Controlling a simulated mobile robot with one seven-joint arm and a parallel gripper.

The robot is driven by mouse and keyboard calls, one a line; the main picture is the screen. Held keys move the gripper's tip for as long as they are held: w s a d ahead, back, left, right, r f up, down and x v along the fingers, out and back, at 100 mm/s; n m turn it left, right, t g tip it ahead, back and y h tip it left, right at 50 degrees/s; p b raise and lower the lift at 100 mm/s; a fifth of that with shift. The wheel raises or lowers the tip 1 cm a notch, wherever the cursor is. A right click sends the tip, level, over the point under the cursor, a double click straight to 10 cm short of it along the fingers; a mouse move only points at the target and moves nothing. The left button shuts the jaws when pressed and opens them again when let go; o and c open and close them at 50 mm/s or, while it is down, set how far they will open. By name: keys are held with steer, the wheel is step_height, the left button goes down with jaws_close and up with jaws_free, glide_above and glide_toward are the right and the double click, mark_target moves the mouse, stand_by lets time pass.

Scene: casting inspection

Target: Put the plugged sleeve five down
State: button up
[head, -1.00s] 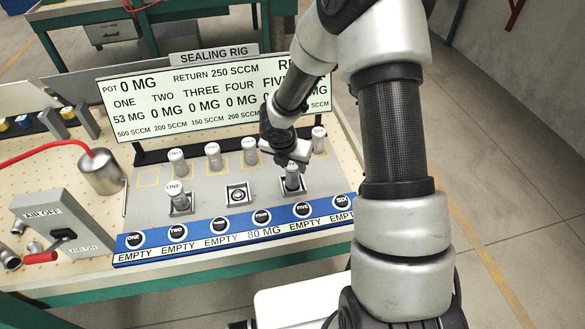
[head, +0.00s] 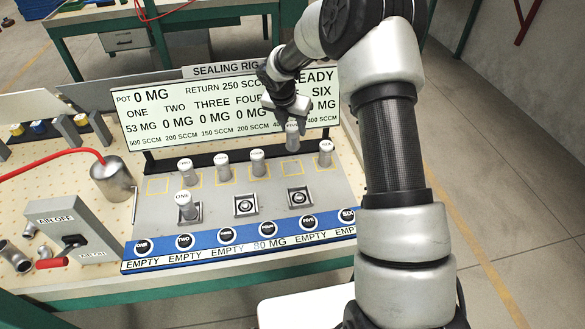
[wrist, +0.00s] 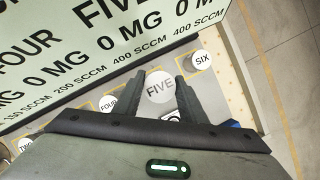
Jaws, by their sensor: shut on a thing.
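Sleeve five (head: 292,137), a pale cylinder with FIVE on its top, is held upright in my gripper (head: 291,122). In the wrist view its round white top (wrist: 160,87) sits between the two dark fingers of my gripper (wrist: 166,92). In the head view it hangs in front of the lower part of the display board, above the grey plate. An empty yellow-outlined square (head: 290,167) shows on the plate beneath it, between sleeve four (head: 257,162) and sleeve six (head: 325,153). Its lower end appears clear of the plate.
Sleeves two (head: 185,171) and three (head: 222,164) stand in the back row. Sleeve one (head: 186,205) stands in the left front socket; the middle socket (head: 244,206) and right socket (head: 298,197) are empty. The sealing rig board (head: 240,110) rises close behind. An air box (head: 70,230) stands left.

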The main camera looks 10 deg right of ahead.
mark_target(292, 139)
steer(key=f, duration=0.6)
steer(key=shift+w, duration=0.35)
steer(key=shift+f, duration=1.9)
steer(key=shift+f, duration=0.1)
steer(key=shift+f+b, duration=0.15)
steer(key=shift+b, duration=0.2)
steer(key=o, duration=1.4)
steer(key=shift+c, duration=0.2)
